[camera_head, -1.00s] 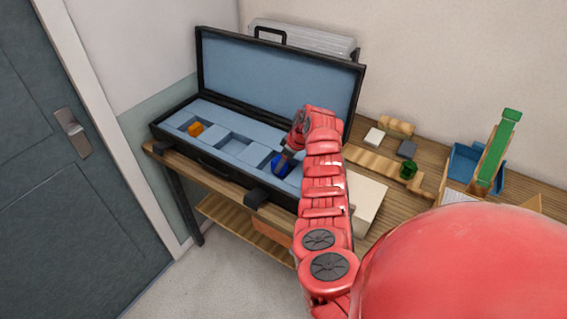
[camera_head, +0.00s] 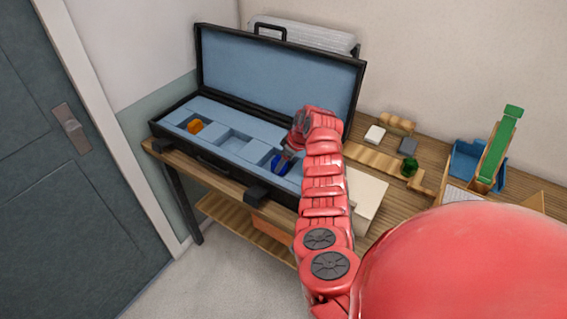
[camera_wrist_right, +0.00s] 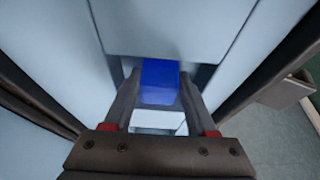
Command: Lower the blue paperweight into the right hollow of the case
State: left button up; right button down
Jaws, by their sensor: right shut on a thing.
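The black case (camera_head: 200,152) stands open on the wooden bench, with a light blue foam lining (camera_head: 252,152) that has several hollows. The blue paperweight (camera_head: 279,166) is at the right hollow of the case, low against the foam. My right gripper (camera_head: 285,160) is above that hollow, shut on the paperweight. In the right wrist view the paperweight (camera_wrist_right: 160,82) is between the two fingers, with the hollow's edges around it. Whether it touches the hollow's floor cannot be told. An orange piece (camera_head: 195,127) sits in the left hollow, and the middle hollow (camera_head: 234,142) is empty. My left gripper does not show.
The case's raised lid (camera_head: 280,80) stands behind the hollows. To the right on the bench are a white block (camera_head: 375,135), a grey block (camera_head: 408,147), a green glass piece (camera_head: 409,168) and a blue tray (camera_head: 463,160). A door (camera_head: 60,200) is at the left.

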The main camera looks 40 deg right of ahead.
jog(key=shift+c, duration=0.6)
grip_release()
jog(key=shift+r, duration=0.1)
jog(key=shift+s+d+r, duration=0.1)
jog(key=shift+d+r, duration=0.05)
jog(key=shift+r, duration=0.2)
jog(key=v, duration=1.6)
jog(key=shift+s+r+p, duration=0.2)
jog(key=shift+p, duration=0.1)
